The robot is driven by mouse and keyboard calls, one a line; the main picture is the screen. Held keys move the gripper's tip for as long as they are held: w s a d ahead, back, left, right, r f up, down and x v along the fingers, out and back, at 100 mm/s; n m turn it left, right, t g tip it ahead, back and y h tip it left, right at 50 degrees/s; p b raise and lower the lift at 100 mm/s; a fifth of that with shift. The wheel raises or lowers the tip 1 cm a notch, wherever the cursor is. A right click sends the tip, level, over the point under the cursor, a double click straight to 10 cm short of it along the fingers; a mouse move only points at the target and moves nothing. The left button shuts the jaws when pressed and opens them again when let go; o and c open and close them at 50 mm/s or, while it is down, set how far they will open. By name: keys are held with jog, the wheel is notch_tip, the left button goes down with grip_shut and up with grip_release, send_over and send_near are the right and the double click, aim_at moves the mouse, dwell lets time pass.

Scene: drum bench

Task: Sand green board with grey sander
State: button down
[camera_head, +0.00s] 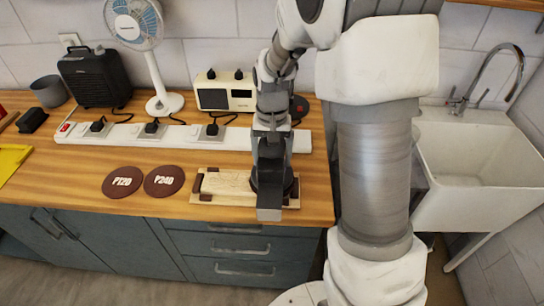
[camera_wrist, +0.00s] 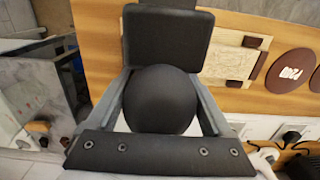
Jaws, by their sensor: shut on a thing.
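My gripper (camera_head: 269,172) is shut on the dark grey sander (camera_head: 269,206), above the right part of a pale wooden board. In the wrist view the sander's rounded body (camera_wrist: 160,98) sits between both fingers, with its flat rectangular end (camera_wrist: 168,40) beyond. The board (camera_head: 228,184) lies flat near the counter's front edge, with small dark brown pieces at its edges; no green shows on it. It also shows in the wrist view (camera_wrist: 226,52), right of the sander. My gripper and the sander hide the board's right part. I cannot tell whether the sander touches the board.
Two brown sanding discs, P120 (camera_head: 122,182) and P240 (camera_head: 164,181), lie left of the board. Behind are a white power strip (camera_head: 180,136) with plugs, a fan (camera_head: 165,103), a cream device (camera_head: 224,92) and a black heater (camera_head: 95,78). A sink (camera_head: 470,165) stands right.

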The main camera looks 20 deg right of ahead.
jog(key=shift+w+r+p, duration=0.1)
jog(key=shift+r+p, duration=1.5)
jog(key=shift+r, duration=1)
